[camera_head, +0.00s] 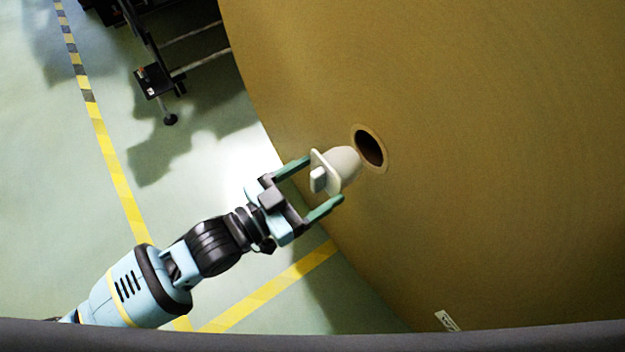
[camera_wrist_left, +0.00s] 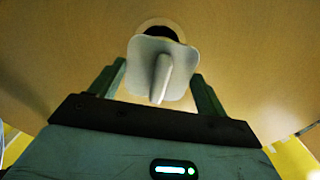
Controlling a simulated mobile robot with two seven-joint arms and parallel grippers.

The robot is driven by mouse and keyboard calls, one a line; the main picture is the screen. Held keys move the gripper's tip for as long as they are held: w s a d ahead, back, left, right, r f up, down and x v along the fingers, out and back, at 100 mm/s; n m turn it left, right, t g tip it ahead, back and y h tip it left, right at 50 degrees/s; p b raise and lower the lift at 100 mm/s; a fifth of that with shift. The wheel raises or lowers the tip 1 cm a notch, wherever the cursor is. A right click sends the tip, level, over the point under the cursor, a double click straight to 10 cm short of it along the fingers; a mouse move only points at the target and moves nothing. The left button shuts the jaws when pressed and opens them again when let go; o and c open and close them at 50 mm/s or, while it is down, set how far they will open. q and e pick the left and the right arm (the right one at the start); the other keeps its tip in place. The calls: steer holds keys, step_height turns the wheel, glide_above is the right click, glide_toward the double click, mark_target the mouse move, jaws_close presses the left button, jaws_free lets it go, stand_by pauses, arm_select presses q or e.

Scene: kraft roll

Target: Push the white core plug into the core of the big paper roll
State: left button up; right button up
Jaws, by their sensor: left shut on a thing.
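The white core plug (camera_head: 343,166) has a rounded nose, a square flange and a grip tab. My left gripper (camera_head: 326,178) is shut on it, with one green finger on each side. The nose points at the dark core hole (camera_head: 369,148) in the flat end of the big brown paper roll (camera_head: 470,130). The nose lies just left of and below the hole; I cannot tell whether it touches the rim. In the left wrist view, the plug's flange (camera_wrist_left: 143,62) covers the lower part of the hole (camera_wrist_left: 160,32). My right gripper is not in view.
A black wheeled frame (camera_head: 152,80) stands on the floor at upper left. Yellow floor lines (camera_head: 115,180) run along the pale green floor. A small white label (camera_head: 447,321) is on the roll's lower part. The floor left of the roll is mostly clear.

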mark_target(326, 176)
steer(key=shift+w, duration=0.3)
arm_select(q)
steer(key=shift+w+d, duration=0.15)
steer(key=shift+d, duration=0.05)
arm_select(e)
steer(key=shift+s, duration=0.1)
arm_select(q)
steer(key=shift+w+d, duration=0.4)
steer(key=shift+d, duration=0.2)
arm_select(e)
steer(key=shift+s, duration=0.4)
arm_select(q)
steer(key=shift+d+r, duration=0.1)
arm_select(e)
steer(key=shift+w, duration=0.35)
arm_select(q)
steer(key=shift+w+d, duration=0.3)
steer(key=shift+w, duration=0.05)
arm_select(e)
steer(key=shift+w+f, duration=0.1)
arm_select(q)
steer(key=shift+w+d, duration=0.15)
steer(key=shift+d, duration=0.15)
steer(key=shift+w+d, duration=0.1)
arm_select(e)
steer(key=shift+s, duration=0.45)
